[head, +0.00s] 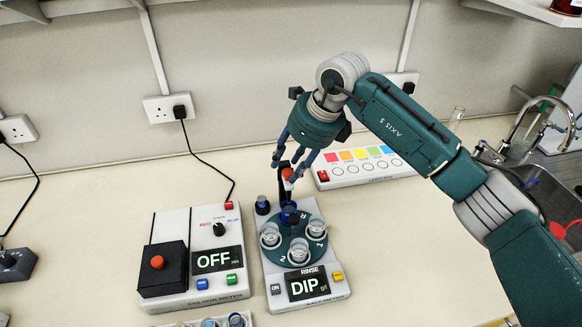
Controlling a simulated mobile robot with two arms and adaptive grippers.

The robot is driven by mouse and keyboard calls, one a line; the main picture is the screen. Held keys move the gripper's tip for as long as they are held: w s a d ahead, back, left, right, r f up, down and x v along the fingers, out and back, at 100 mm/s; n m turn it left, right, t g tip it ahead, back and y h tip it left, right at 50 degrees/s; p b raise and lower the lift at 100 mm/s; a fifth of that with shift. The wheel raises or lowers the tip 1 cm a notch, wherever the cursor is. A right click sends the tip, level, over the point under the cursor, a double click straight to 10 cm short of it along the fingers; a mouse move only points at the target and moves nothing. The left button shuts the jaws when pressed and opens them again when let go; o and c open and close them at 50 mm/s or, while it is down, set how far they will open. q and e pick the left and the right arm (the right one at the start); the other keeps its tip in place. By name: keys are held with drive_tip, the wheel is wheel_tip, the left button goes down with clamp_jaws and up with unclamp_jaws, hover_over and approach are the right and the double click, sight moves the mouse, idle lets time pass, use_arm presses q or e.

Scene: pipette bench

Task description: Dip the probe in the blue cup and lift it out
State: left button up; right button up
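The probe is a dark upright piece with an orange-red top (287,174), at the back of the rinse meter (332,263). My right gripper (291,170) points down over it, with its blue-green fingers around or just in front of the red top. I cannot tell whether they grip it. A dark blue cup (290,215) sits at the back of the round turntable (285,248), under the probe. The probe's lower end is hidden, so I cannot tell whether it is inside the cup. The display (307,286) reads DIP. My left gripper is out of view.
Several clear cups, one here (299,253), stand on the turntable. A small dark blue round piece (262,205) is at the meter's back left. A second meter (203,262) reading OFF stands left. A colour strip box (362,165) lies behind, and a sink (550,195) is right.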

drive_tip(key=shift+s+f, duration=0.15)
drive_tip(key=v, duration=1.2)
